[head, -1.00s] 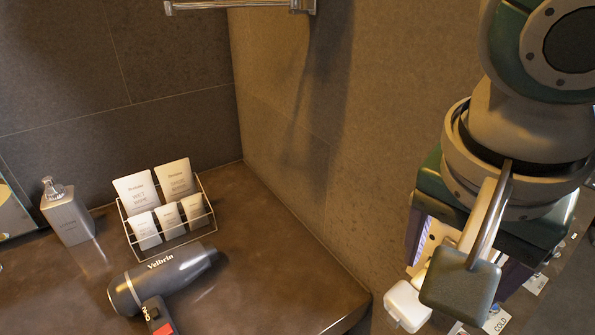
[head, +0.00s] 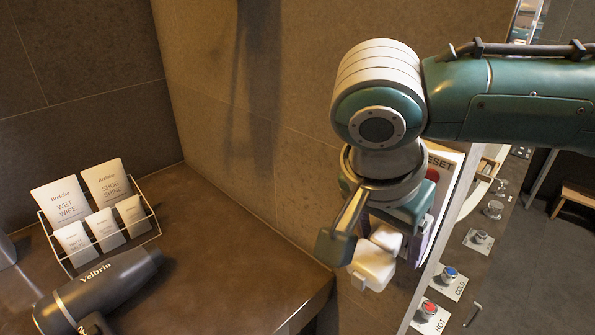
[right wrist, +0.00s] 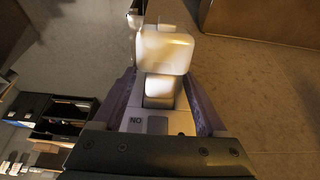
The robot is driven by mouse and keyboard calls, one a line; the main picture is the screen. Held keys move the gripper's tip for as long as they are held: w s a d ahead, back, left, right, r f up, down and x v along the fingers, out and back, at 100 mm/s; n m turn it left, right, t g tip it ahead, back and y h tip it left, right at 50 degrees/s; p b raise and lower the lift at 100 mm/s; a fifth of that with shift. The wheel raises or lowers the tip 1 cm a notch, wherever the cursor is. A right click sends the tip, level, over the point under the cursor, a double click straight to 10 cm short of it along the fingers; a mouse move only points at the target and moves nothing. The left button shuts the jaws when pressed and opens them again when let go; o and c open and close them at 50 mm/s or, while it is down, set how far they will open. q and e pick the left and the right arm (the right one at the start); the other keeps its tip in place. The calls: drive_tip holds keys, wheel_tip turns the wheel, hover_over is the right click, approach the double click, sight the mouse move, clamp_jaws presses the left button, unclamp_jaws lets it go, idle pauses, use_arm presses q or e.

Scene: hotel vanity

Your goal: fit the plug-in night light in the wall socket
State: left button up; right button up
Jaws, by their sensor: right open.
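The night light (head: 373,266) is a white rounded block with a smaller white part behind it, close to the wall beside the counter's right end. In the right wrist view the night light (right wrist: 165,52) glows pale, just beyond my fingertips. My right gripper (head: 398,240) points down at it and is open, its purple fingers on either side in the right wrist view (right wrist: 165,100). A pale plate marked "NO" (right wrist: 158,124) shows between the fingers. The socket is not clearly visible, so I cannot tell how far the plug is in. My left gripper is out of view.
A dark counter (head: 235,270) holds a hair dryer (head: 95,285) and a wire rack of sachets (head: 95,215). Right of the gripper are a panel marked "RESET" (head: 440,160) and plates with COLD (head: 449,281) and HOT (head: 430,312) knobs.

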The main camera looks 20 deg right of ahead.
drive_tip(key=shift+f, duration=0.1)
clamp_jaws()
idle(0.6)
drive_tip(key=c, duration=0.6)
unclamp_jaws()
clamp_jaws()
drive_tip(key=shift+d, duration=0.2)
drive_tip(key=shift+a+p, duration=0.1)
drive_tip(key=shift+p, duration=0.2)
drive_tip(key=shift+s+a, duration=0.1)
drive_tip(key=shift+a, duration=0.2)
drive_tip(key=shift+s+a+p, duration=0.1)
drive_tip(key=shift+a+p, duration=0.15)
drive_tip(key=shift+p, duration=0.15)
